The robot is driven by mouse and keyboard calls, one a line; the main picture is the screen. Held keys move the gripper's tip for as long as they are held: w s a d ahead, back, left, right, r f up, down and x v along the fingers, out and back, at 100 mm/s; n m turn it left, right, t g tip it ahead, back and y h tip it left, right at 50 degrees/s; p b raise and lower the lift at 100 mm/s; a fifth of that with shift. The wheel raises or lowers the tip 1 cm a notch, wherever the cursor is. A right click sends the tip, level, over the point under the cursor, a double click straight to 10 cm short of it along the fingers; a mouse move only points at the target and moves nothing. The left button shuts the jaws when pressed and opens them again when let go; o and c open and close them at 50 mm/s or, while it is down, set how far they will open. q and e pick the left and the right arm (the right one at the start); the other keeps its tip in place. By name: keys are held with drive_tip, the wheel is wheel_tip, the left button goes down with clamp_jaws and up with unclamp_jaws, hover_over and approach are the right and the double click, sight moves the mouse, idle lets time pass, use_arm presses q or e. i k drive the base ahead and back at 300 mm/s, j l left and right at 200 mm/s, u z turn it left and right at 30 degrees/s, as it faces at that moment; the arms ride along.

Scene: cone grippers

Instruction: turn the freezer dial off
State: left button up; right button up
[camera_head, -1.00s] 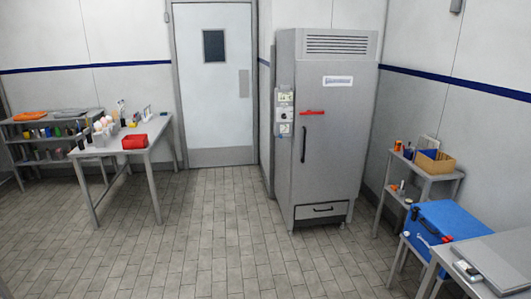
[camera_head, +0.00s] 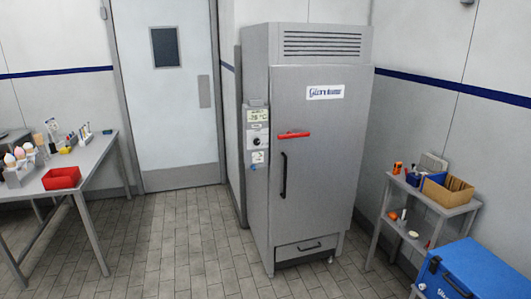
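The tall grey freezer (camera_head: 325,180) stands against the back wall, right of the middle, with its door shut. A narrow control panel (camera_head: 257,140) runs down its left side. A dark round knob, which looks like the dial (camera_head: 256,142), sits on a white plate there; its setting is too small to read. A red bar handle (camera_head: 293,135) crosses the door's upper left, and a black vertical handle (camera_head: 283,176) is below it. Neither of my grippers is in view.
Clear tiled floor (camera_head: 185,245) lies in front of the freezer. A table (camera_head: 98,150) with a red box (camera_head: 62,178) stands at left. A shelf cart (camera_head: 440,207) and a blue cooler (camera_head: 470,272) stand at right. A closed door (camera_head: 168,110) is behind.

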sight(257, 142)
drive_tip(key=i+z, duration=0.15)
drive_tip(key=i, duration=0.2)
drive_tip(key=i+j, duration=0.25)
drive_tip(key=i, duration=0.15)
drive_tip(key=i+j+u, duration=0.15)
drive_tip(key=i, duration=0.25)
drive_tip(key=j, duration=0.1)
